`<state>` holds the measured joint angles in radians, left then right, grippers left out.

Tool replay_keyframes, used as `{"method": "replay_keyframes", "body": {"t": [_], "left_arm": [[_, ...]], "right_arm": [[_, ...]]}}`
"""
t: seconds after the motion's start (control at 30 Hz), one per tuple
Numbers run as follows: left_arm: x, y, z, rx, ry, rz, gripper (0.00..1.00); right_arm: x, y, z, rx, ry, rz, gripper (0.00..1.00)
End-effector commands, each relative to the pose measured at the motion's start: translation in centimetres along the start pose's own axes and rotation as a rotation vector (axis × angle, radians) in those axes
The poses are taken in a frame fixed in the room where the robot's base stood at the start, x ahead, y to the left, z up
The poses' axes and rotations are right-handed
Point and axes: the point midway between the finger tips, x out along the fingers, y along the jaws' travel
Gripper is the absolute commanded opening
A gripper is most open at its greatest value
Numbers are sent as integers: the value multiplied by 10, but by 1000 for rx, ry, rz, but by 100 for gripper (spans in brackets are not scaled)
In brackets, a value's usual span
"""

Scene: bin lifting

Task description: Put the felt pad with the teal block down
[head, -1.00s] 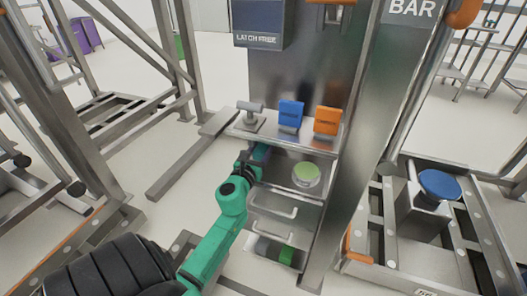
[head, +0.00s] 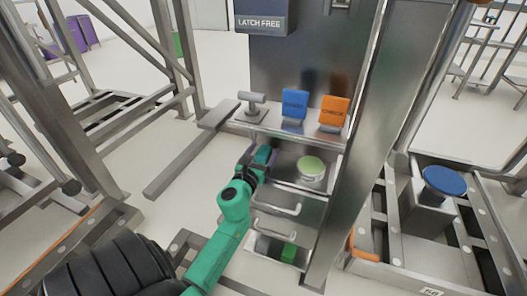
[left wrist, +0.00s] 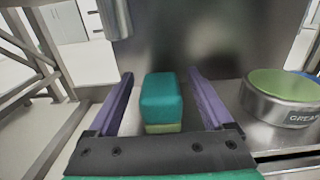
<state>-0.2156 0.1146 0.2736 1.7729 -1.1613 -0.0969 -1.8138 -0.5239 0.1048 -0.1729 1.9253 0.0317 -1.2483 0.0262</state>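The teal block (left wrist: 161,97) sits on the light green felt pad (left wrist: 164,128) in the left wrist view. The block stands between the two purple fingers of my left gripper (left wrist: 160,76), with a visible gap on each side, so the gripper is open. The palm hides what lies under the pad. In the head view, my left gripper (head: 262,160) is at the left end of the steel shelf and mostly covers the block. My right gripper is not in view.
A round steel tin with a green top (head: 312,170) stands right of the left gripper. Drawer handles (head: 277,205) are below. A steel post (head: 360,130) rises at right.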

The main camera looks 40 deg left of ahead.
Motion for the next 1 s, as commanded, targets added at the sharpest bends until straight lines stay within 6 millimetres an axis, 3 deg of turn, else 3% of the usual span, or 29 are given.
{"method": "replay_keyframes", "body": {"t": [0.33, 0.5, 0.73, 0.93, 1.0], "left_arm": [[-3, 0, 1, 0, 1, 0, 84], [-38, 0, -2, 0, 3, 0, 84], [-96, 1, -3, 0, 3, 3, 84], [-119, 1, 0, -10, 0, 3, 84], [-119, 6, 0, -114, 4, 33, 84]], "right_arm": [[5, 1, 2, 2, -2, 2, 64], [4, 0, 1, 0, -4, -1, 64], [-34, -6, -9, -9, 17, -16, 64], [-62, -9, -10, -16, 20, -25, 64], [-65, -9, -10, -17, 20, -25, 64]]}}
